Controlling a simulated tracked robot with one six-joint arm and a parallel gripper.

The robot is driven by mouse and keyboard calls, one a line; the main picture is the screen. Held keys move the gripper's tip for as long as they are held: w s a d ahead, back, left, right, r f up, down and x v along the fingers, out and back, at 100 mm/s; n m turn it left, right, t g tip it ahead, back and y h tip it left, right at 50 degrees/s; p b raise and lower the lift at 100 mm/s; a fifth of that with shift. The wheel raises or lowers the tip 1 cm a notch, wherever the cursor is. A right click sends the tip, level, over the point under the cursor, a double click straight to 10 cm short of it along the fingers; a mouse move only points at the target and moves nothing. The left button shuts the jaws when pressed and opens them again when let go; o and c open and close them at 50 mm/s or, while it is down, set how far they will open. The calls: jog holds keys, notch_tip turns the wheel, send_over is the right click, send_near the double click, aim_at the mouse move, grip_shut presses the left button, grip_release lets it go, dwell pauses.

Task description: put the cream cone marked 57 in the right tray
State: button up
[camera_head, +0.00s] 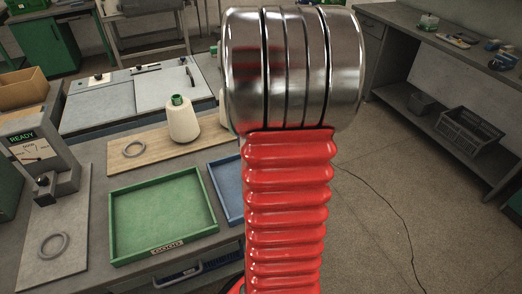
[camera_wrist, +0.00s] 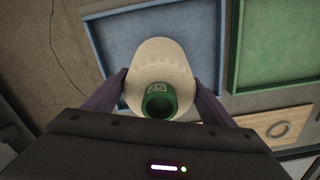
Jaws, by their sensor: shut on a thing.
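In the wrist view my gripper (camera_wrist: 160,92) is shut on a cream cone (camera_wrist: 158,62). Its green tip points at the camera and carries a mark that reads like 57. The cone shows in front of the blue tray (camera_wrist: 112,38), the right-hand tray; its height above the tray is unclear. In the head view the blue tray (camera_head: 226,188) is right of the green tray (camera_head: 112,222) and partly hidden by my arm. My gripper is hidden there. The green tray also shows at the right in the wrist view (camera_wrist: 234,60). Both trays look empty where visible.
Another cream cone (camera_head: 183,122) with a green tip stands on a wooden board (camera_head: 160,142), beside a grey ring (camera_head: 134,149). A partly hidden pale shape is right of it. A gauge reading READY (camera_head: 32,155) stands at the left. Open floor lies right of the table.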

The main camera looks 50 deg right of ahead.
jog(key=shift+f, duration=1.2)
jog(key=o, duration=1.3)
jog(key=shift+f, duration=0.1)
notch_tip(320, 180, up, 12)
jog(key=shift+r, duration=0.1)
jog(key=shift+a, duration=0.1)
